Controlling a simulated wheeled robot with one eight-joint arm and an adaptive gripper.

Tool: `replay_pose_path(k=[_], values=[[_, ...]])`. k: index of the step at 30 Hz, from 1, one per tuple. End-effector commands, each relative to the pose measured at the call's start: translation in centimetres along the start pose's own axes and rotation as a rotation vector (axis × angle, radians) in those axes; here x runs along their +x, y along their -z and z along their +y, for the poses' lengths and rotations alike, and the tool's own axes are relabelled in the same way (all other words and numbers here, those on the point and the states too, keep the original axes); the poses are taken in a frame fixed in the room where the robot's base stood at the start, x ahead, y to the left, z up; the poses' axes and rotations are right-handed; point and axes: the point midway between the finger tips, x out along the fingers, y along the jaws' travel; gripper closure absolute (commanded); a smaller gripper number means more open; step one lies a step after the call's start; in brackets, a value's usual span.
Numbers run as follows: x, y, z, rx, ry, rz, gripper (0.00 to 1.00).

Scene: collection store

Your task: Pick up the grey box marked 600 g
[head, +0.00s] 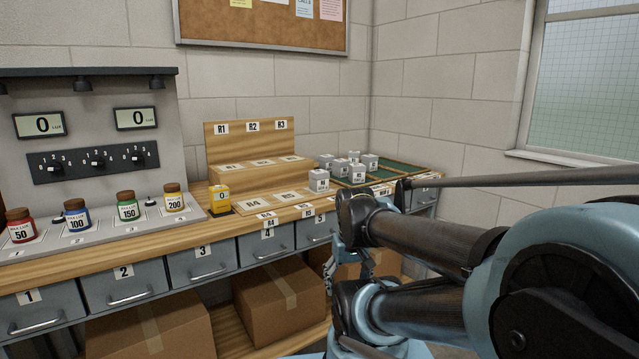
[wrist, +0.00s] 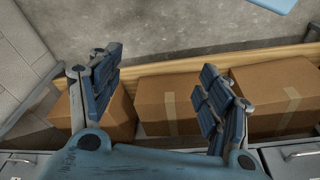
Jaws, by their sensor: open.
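Several small grey boxes stand on the right part of the bench in the head view. One grey box (head: 319,180) stands apart at the front left of the group, near the R4 and R5 places. The others (head: 355,171) stand on or beside a green tray (head: 402,171). Their markings are too small to read, so I cannot tell which is the 600 g one. My gripper (head: 359,262) hangs low in front of the drawers, below the boxes. In the wrist view my gripper (wrist: 160,92) is open and empty, with no grey box in view.
Cardboard boxes (head: 283,300) lie on the low shelf; they also show in the wrist view (wrist: 167,103). Drawers (head: 203,257) line the bench front. A wooden step (head: 257,172), a yellow device (head: 219,200) and coloured jars (head: 128,207) stand to the left.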

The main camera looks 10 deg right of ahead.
Motion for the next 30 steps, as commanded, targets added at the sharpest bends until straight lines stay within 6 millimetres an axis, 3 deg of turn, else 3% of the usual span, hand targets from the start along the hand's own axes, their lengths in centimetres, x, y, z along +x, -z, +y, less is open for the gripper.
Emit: replay_pose_path(k=[4,8,18,30], values=[[-1.1,-0.3,0.0,-0.004,0.002,0.013,0.25],[-3.2,2.1,-0.1,-0.023,0.011,0.022,0.25],[-11.6,13.7,0.0,-0.114,0.048,0.067,0.25],[-19.2,28.4,0.9,-0.226,0.084,0.127,0.25]])
